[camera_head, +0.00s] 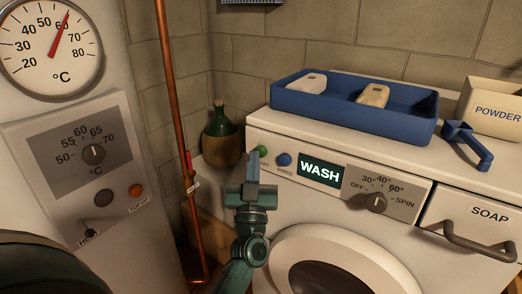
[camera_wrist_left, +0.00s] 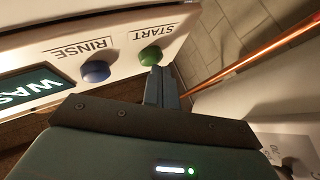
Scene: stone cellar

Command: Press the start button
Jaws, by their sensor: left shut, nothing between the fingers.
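The green start button (camera_head: 262,151) is on the left end of the washing machine's front panel, and its START label shows in the left wrist view beside the button (camera_wrist_left: 150,55). The blue rinse button (camera_head: 284,159) is just right of it in the head view. My left gripper (camera_head: 253,165) is shut and empty, its fingertips close to the start button; in the left wrist view the closed fingertips (camera_wrist_left: 158,72) are right beside the button's edge. I cannot tell if they touch it. The display (camera_head: 320,170) reads WASH. My right gripper is not in view.
A dial (camera_head: 376,202) and the soap drawer (camera_head: 470,226) are farther right. A blue tray (camera_head: 355,104) with two soap bars, a scoop (camera_head: 466,144) and a powder box (camera_head: 495,107) stand on top. A copper pipe (camera_head: 178,120) and a bottle (camera_head: 220,135) are left.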

